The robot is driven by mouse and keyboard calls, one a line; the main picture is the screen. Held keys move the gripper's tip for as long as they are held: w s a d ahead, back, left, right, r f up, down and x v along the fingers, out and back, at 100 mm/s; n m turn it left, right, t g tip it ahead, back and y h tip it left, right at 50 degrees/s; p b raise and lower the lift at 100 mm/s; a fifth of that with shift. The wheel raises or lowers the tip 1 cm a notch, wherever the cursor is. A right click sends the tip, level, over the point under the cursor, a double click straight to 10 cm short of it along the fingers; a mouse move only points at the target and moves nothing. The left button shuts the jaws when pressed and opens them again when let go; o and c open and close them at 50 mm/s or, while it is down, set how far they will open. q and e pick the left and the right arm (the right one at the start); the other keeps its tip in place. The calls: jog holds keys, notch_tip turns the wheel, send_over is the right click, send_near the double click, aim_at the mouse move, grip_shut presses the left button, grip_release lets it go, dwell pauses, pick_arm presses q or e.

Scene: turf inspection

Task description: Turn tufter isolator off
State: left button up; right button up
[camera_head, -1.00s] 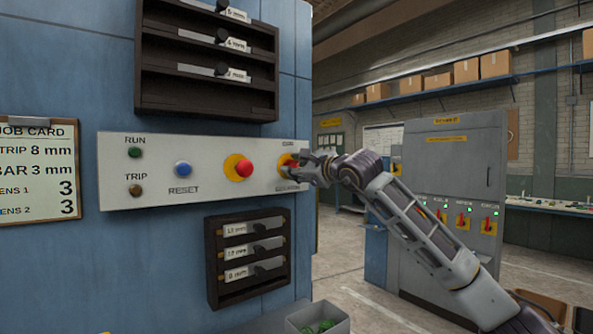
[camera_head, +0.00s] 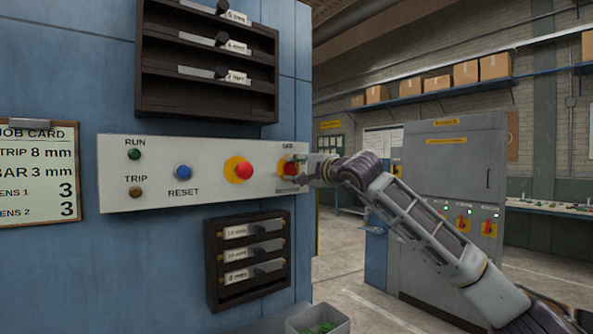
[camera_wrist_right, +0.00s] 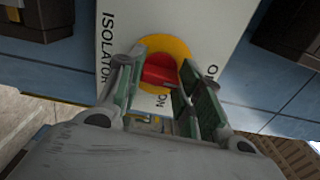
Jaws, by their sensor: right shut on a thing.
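The isolator is a red handle (camera_head: 290,164) on a yellow disc at the right end of the pale control panel (camera_head: 215,196). In the right wrist view, the handle (camera_wrist_right: 158,70) sits on the yellow disc (camera_wrist_right: 164,44), with ISOLATOR lettering to the left, ON below and an O at the right. My right gripper (camera_head: 300,172) is at the handle, its fingers on either side of it in the wrist view (camera_wrist_right: 163,72), shut on it. The fingers hide part of the handle, so I cannot tell its exact setting. My left gripper is out of view.
Left on the panel are RUN and TRIP lamps, a blue RESET button (camera_head: 183,171) and a red stop button (camera_head: 243,170) on yellow. Dark racks stand above (camera_head: 209,100) and below (camera_head: 211,262). A grey cabinet (camera_head: 455,170) with red-yellow switches stands behind my arm.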

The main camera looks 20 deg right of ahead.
jog(key=shift+f+n, duration=0.15)
jog(key=shift+n, duration=0.15)
jog(key=o, duration=1)
jog(key=shift+s, duration=0.15)
jog(key=shift+v, duration=5.85)
